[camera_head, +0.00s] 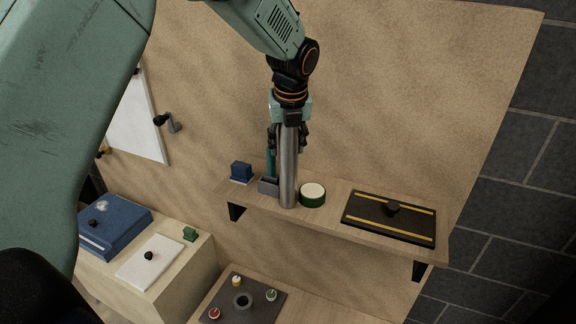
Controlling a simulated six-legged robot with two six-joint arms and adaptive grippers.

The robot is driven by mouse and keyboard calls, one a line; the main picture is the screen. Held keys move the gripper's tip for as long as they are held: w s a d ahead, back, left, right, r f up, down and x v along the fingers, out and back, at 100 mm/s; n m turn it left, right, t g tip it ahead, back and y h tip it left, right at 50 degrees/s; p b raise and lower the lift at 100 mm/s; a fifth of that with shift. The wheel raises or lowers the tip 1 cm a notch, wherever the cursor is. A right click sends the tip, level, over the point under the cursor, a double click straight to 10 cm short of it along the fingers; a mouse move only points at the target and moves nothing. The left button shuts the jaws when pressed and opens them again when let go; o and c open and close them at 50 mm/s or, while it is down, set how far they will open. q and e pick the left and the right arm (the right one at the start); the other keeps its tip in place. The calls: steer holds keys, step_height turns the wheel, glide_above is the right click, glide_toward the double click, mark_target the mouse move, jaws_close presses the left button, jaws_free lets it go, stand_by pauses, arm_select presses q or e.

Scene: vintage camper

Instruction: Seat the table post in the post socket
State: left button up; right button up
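The table post (288,172) is a silver metal cylinder that stands upright on the wall shelf. My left gripper (288,138) reaches down from above, with its fingers on either side of the post's upper part. I cannot tell whether the fingers press on the post. A dark plate with a round raised ring and a hole, which looks like the post socket (242,301), lies on the lower surface, below and to the left of the post. The ring's hole looks empty. My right gripper is not in view.
On the shelf (330,222), a green-and-cream round tin (312,195) stands close right of the post, with a grey holder (268,187) and blue block (241,172) to its left. A black panel (391,218) lies farther right. Small colored pegs (271,295) surround the ring.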

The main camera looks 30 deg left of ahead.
arm_select(q)
steer(key=shift+d+r, duration=0.1)
steer(key=c, duration=0.4)
jaws_close()
steer(key=shift+r, duration=0.1)
